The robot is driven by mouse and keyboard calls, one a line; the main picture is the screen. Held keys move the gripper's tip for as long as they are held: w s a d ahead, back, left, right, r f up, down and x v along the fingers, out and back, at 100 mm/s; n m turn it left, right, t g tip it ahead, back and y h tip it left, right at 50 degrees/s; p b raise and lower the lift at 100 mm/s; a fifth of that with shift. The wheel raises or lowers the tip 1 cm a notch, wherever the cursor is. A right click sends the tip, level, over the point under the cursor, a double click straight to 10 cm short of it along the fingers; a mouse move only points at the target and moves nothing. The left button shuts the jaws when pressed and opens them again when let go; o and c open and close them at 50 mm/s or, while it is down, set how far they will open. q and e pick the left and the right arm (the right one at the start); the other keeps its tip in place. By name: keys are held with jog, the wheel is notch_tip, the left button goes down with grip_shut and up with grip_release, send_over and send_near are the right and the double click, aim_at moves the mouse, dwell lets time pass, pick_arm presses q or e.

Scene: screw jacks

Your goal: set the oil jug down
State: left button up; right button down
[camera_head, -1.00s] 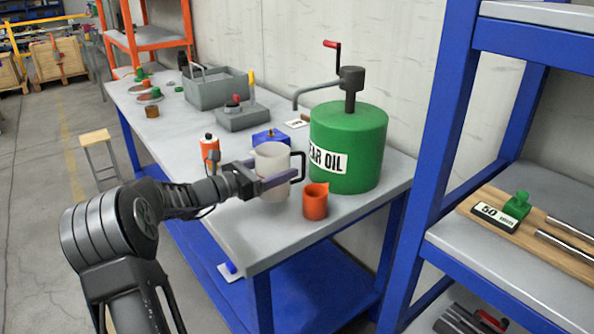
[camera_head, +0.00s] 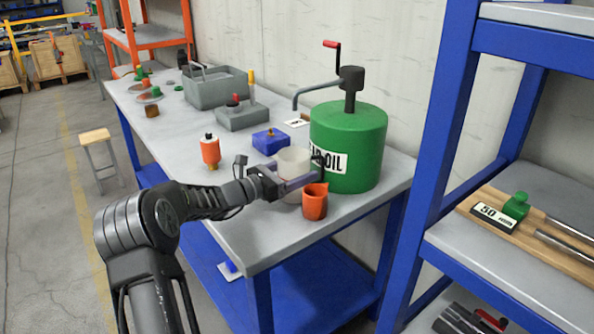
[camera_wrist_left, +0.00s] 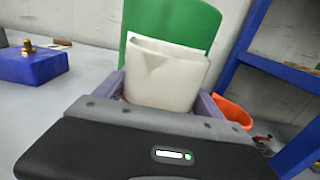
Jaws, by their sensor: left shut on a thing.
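The oil jug is a whitish translucent jug (camera_head: 293,160) with a dark handle on its right side. It is in front of the green gear oil drum (camera_head: 347,150) and just behind the orange cup (camera_head: 315,202). My left gripper (camera_head: 298,183) is shut around the jug's body. In the left wrist view the jug (camera_wrist_left: 165,78) stands between the fingers, its spout toward the camera. Whether its base touches the table I cannot tell, as the gripper and the orange cup hide it. My right gripper is not in view.
The grey bench (camera_head: 240,232) has free room at its front left. A blue block (camera_head: 271,141), an orange bottle (camera_head: 210,152) and a grey bin (camera_head: 214,90) stand on it. A blue shelf (camera_head: 455,130) rises at the right.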

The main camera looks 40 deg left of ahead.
pick_arm(q)
jog(key=shift+r, duration=0.1)
jog(key=o, duration=1.7)
jog(key=shift+o, duration=0.2)
jog(key=v, duration=1.2)
jog(key=shift+b, duration=0.35)
